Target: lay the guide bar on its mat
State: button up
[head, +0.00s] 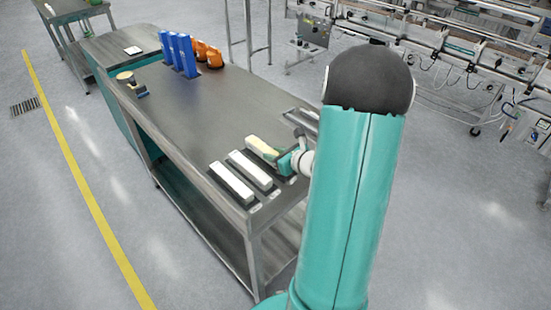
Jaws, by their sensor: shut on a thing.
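Three pale bars lie side by side near the close end of the steel table. The nearest white bar (232,182) and the middle white bar (251,169) rest on dark mats. The third, a cream-coloured guide bar (262,147), is the farthest of the three. My gripper (279,156) is shut on its right end, coming in from the right. A dark mat edge (272,194) shows beside the bars. I cannot tell whether the held bar touches its mat or is slightly above it. My arm hides part of the table to the right.
Blue upright holders (180,54) and orange parts (207,54) stand at the table's far end, with a small round-topped item (127,79) to their left. A grey metal piece (301,121) lies behind my gripper. The table's middle (200,110) is clear.

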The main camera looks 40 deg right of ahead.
jog(key=shift+f, duration=0.9)
jog(key=shift+s, duration=0.1)
jog(key=shift+f, duration=0.15)
jog(key=o, duration=1.1)
jog(key=shift+r, duration=0.2)
jog(key=v, duration=1.2)
jog(key=shift+f, duration=0.1)
jog(key=shift+s, duration=0.1)
